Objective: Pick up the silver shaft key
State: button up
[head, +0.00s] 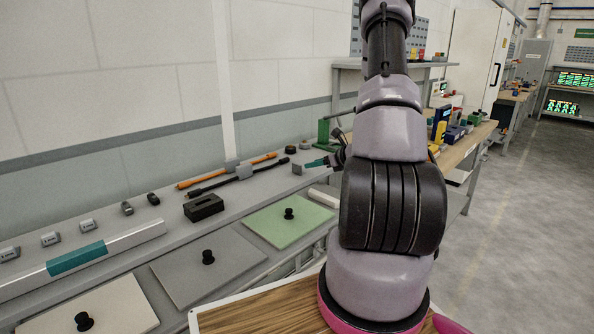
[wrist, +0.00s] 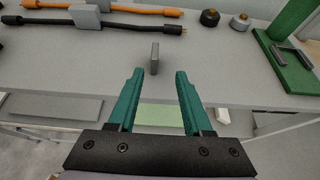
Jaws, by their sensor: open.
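A small upright grey block, which looks like the silver shaft key (wrist: 154,58), stands on the grey bench in the wrist view. In the head view the key (head: 298,169) is just left of my gripper's teal fingertips. My gripper (wrist: 158,72) is open and empty. Its two fingers point toward the key, which shows in the gap a little beyond their tips, apart from both. In the head view my gripper (head: 320,162) is low over the bench, partly hidden by my arm.
Orange and black cables (wrist: 90,20) lie behind the key. Two round knobs (wrist: 239,22) and a green stand (wrist: 273,62) are to the right. The bench (wrist: 215,75) around the key is clear. Several panels with black knobs, including a green one (head: 310,218), lie along the front.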

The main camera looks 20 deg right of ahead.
aim_at(297, 166)
jog(key=x, duration=0.3)
jog(key=shift+w+a+f, duration=0.15)
jog(key=shift+w+a, duration=0.05)
jog(key=shift+w, duration=0.15)
jog(key=x, duration=0.5)
jog(key=shift+w+a, duration=0.25)
jog(key=shift+a, duration=0.15)
grip_shut()
